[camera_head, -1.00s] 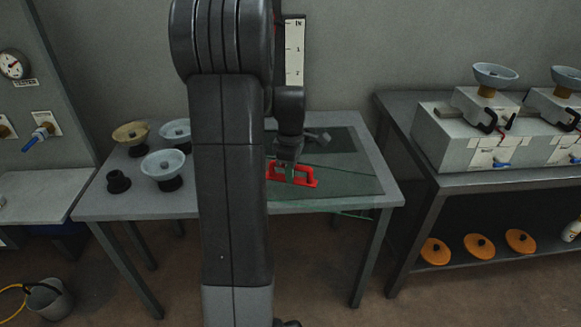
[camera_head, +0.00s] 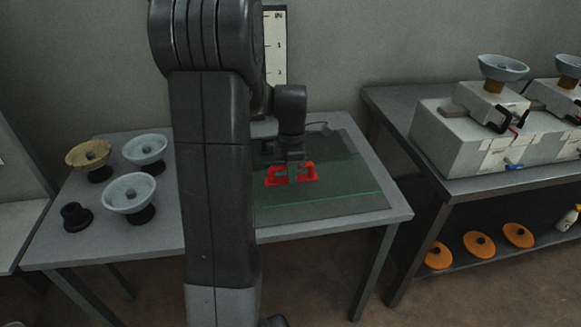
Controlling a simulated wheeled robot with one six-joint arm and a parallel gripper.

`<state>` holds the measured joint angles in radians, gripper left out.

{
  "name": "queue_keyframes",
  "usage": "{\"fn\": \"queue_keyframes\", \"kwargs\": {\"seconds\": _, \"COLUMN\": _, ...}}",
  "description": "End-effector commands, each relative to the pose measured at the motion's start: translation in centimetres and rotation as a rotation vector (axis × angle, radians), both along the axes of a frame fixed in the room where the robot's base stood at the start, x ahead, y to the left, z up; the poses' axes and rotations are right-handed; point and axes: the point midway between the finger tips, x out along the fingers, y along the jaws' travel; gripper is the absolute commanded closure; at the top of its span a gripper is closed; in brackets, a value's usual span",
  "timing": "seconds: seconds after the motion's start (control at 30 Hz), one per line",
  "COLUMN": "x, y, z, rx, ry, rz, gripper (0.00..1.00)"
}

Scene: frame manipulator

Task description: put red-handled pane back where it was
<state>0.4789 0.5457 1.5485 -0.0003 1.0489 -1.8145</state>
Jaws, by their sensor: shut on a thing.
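The red handle (camera_head: 291,174) sits on a clear, greenish glass pane (camera_head: 335,199), over the dark mat (camera_head: 365,204) on the right part of the table. My gripper (camera_head: 292,172) points down and is shut on the middle of the handle. The pane's front edge shows as a thin pale-green line near the mat's front. I cannot tell whether the pane touches the mat or hangs just above it. My arm hides the pane's left part.
Pale bowl-topped stands (camera_head: 130,196), a yellowish one (camera_head: 90,158) and a black knob-like piece (camera_head: 76,217) stand on the table's left. A grey bench (camera_head: 436,187) with white boxes (camera_head: 470,138) is at the right. Orange discs (camera_head: 479,244) lie on its lower shelf.

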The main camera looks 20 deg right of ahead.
Motion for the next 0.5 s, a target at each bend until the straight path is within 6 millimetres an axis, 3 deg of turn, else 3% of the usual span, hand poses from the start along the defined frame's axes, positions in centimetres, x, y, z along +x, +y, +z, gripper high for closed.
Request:
{"fn": "queue_keyframes", "kwargs": {"seconds": 0.27, "x": 0.1, "y": 0.0, "z": -2.0, "rx": -0.002, "ry": -0.003, "rz": 0.0, "gripper": 1.0}}
{"fn": "queue_keyframes", "kwargs": {"seconds": 0.5, "x": 0.0, "y": 0.0, "z": -4.8, "rx": -0.001, "ry": -0.001, "rz": 0.0, "gripper": 1.0}}
